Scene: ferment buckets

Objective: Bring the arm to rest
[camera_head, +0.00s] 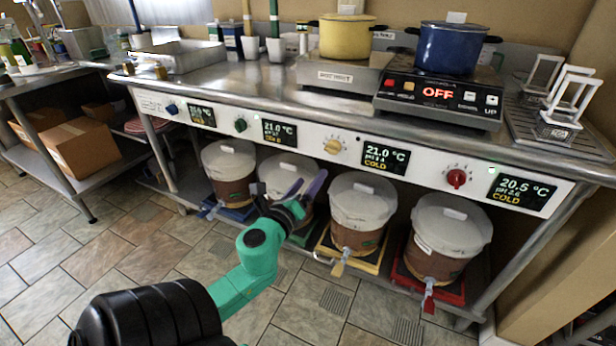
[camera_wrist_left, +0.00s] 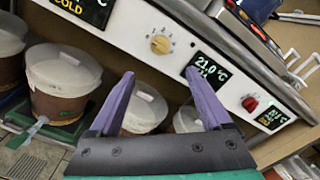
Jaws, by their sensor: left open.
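My left gripper (camera_head: 305,181) is open and empty, with its purple fingers spread in front of the lidded bucket on the green tray. The same gripper shows in the left wrist view (camera_wrist_left: 160,74), with nothing between its fingers. My teal left arm (camera_head: 252,256) reaches up from the bottom of the head view, and the gripper partly hides the green-tray bucket (camera_head: 278,166). The gripper is below the white control panel (camera_head: 300,138). Whether it touches the bucket is unclear. My right gripper is out of view.
Other lidded buckets stand on blue (camera_head: 236,213), yellow (camera_head: 372,264) and red (camera_head: 456,292) trays. The panel has colored knobs, including a red one (camera_head: 456,178), and displays reading COLD. A blue pot (camera_head: 447,48) stands above on a hotplate reading OFF. Tiled floor (camera_head: 140,250) is clear in front.

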